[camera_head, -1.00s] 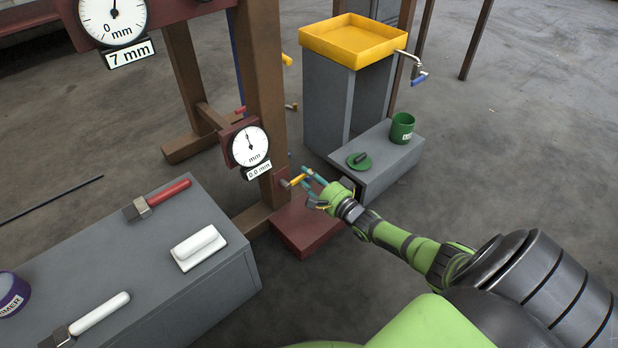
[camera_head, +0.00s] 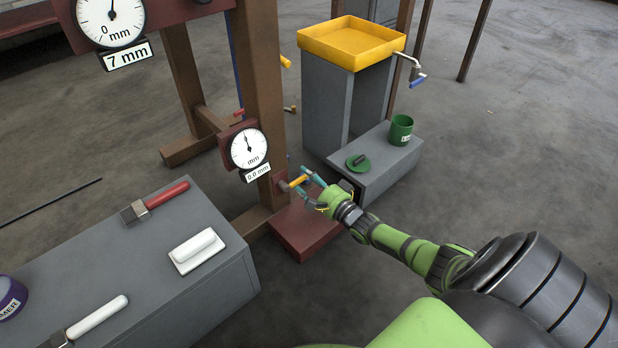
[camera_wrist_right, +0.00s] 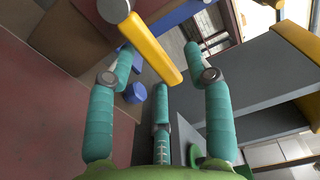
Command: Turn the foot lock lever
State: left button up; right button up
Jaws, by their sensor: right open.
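The foot lock lever (camera_head: 298,182) is a yellow bar on a grey hub, low on the brown post above a dark red foot plate (camera_head: 305,235). My right gripper (camera_head: 309,186) is open at the lever's free end. In the right wrist view, the yellow lever (camera_wrist_right: 151,48) slants down from its grey hub at the top left into the space between the open teal fingers (camera_wrist_right: 160,65). The fingers are not closed on it; whether one touches it I cannot tell. My left gripper is not in view.
A grey step (camera_head: 385,165) with a green cup (camera_head: 401,129) and green lid (camera_head: 359,163) stands just beyond my right gripper. A dial gauge (camera_head: 248,149) hangs on the post. A grey bench (camera_head: 215,290) with brushes is at lower left.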

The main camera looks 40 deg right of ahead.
jog(key=s, duration=1.2)
jog(key=shift+d, duration=0.45)
